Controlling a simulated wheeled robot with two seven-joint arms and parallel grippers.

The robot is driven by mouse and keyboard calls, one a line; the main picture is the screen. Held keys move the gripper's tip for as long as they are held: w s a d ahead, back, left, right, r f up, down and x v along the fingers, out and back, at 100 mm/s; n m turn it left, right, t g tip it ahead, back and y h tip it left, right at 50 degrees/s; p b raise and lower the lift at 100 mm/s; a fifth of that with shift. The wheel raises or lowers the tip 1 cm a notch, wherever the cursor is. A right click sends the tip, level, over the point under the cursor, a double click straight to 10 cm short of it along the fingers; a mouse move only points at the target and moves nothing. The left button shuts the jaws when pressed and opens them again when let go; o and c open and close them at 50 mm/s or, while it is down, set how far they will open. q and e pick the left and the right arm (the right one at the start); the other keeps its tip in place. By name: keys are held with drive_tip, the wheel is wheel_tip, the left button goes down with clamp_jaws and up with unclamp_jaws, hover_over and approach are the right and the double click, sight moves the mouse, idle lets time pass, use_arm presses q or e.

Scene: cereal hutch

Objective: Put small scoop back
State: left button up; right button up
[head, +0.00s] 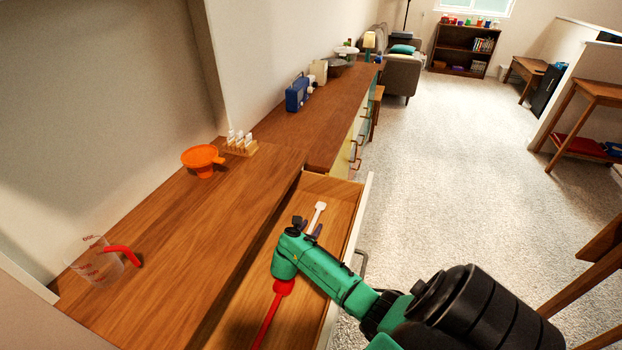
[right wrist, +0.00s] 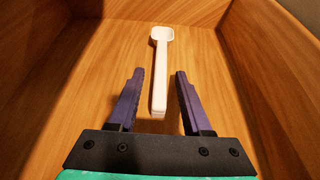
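A small white scoop (head: 319,213) lies on the floor of the open wooden drawer (head: 345,193). In the right wrist view the scoop (right wrist: 161,60) has its bowl pointing away from me and its handle toward me. My right gripper (head: 308,228) is over the drawer, and its purple fingers (right wrist: 160,75) are open. The handle shows between the two fingers, and nothing is gripped. I cannot tell how far the fingertips are above the drawer floor. My left gripper is not in view.
A red utensil (head: 270,316) lies in the drawer, partly hidden by my right arm. On the counter (head: 190,240) stand a clear measuring cup (head: 92,262) with a red handle, an orange funnel (head: 203,160) and a small rack of jars (head: 240,146). The drawer walls rise around the gripper.

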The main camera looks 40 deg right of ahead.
drive_tip(key=shift+r, duration=0.25)
drive_tip(key=shift+s+a, duration=0.15)
drive_tip(key=shift+a, duration=0.2)
drive_tip(key=v, duration=1.1)
drive_tip(key=shift+a+r, duration=0.15)
